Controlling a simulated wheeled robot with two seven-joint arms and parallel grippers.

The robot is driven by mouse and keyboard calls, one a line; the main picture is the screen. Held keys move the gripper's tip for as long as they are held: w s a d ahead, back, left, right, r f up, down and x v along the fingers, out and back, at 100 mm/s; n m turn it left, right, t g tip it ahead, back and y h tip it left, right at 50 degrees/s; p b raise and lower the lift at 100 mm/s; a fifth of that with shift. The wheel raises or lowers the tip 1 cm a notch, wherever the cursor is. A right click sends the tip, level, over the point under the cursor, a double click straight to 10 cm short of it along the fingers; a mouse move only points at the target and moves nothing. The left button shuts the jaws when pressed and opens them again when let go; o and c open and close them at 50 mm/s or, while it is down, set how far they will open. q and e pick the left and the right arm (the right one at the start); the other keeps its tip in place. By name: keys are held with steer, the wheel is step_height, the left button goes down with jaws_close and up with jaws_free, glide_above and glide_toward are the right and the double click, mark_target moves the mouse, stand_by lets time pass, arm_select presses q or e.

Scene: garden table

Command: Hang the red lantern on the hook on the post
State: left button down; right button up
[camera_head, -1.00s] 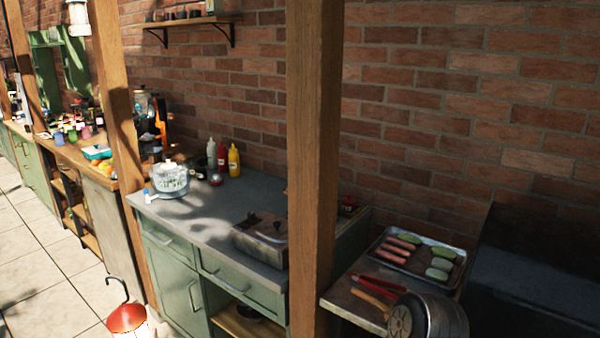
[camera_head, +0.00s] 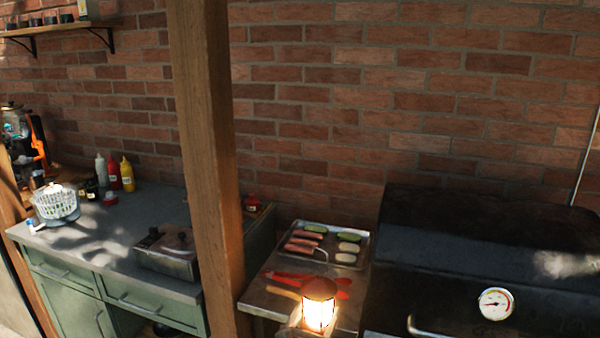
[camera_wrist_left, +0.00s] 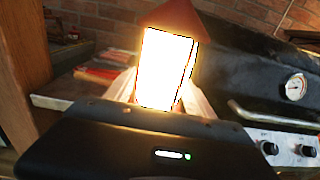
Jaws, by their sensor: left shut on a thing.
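The red lantern (camera_head: 320,289) glows brightly at the bottom of the head view, upright, with its thin wire hanger curving up above its cap. In the left wrist view the lantern (camera_wrist_left: 167,68) fills the middle, its red cap cut off by the top edge. My left gripper (camera_wrist_left: 160,90) is shut on the lantern's body, one pale finger on each side; glare hides the exact contact. The wooden post (camera_head: 205,150) stands left of the lantern, apart from it. I cannot make out a hook on the post. My right gripper is not in view.
Behind the lantern, a side table (camera_head: 257,293) holds a food tray (camera_head: 326,228) and red tongs (camera_head: 285,276). A black grill (camera_head: 480,250) stands at right. A green cabinet counter (camera_head: 100,245) is left of the post. A brick wall (camera_head: 400,110) closes the back.

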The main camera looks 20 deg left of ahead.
arm_select(q)
steer(key=shift+w+d, duration=0.15)
steer(key=shift+d, duration=0.3)
steer(key=shift+r, duration=0.1)
